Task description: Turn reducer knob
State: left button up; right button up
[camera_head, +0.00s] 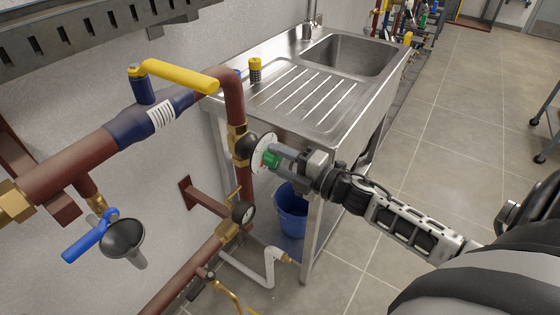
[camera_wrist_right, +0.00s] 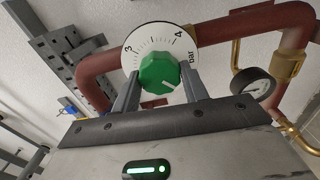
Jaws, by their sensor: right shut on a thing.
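The reducer knob (camera_wrist_right: 160,74) is green with a white pointer line, set in front of a round white dial (camera_wrist_right: 138,43) marked 3, 4 and bar. In the head view the green knob (camera_head: 271,159) shows at the end of my right gripper, in front of the white dial (camera_head: 263,148) on the vertical red pipe. My right gripper (camera_head: 277,156) has its grey fingers on both sides of the knob, shut on it. The wrist view shows the fingers (camera_wrist_right: 160,88) left and right of the knob. My left gripper is not in view.
A steel sink (camera_head: 290,117) stands behind the gripper, with a blue bucket (camera_head: 290,215) below. Red pipes with a yellow lever (camera_head: 180,75), a blue lever (camera_head: 90,236) and a pressure gauge (camera_head: 243,213) run close by. The tiled floor at right is open.

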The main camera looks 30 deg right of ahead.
jog(key=shift+n, duration=0.4)
jog(key=o, duration=1)
jog(key=shift+s, duration=0.1)
jog(key=b+v, duration=0.1)
jog(key=v, duration=1.4)
jog(key=shift+s+d, duration=0.15)
jog(key=shift+s, duration=0.2)
jog(key=a+f+m+g+h, duration=0.1)
jog(key=a+f+m+g, duration=0.1)
jog(key=a+f+m, duration=0.2)
jog(key=s+a+f+m+g+h, duration=0.1)
jog(key=a+f+m+g, duration=0.1)
jog(key=a+m, duration=0.7)
jog(key=s+a+f+m+g+h, duration=0.1)
jog(key=a+f+m+g, duration=0.1)
jog(key=a+f+m, duration=0.3)
jog(key=a+m, duration=0.2)
jog(key=a, duration=0.2)
jog(key=shift+s+f+m, duration=0.25)
jog(key=shift+f+m, duration=0.05)
jog(key=shift+f, duration=0.05)
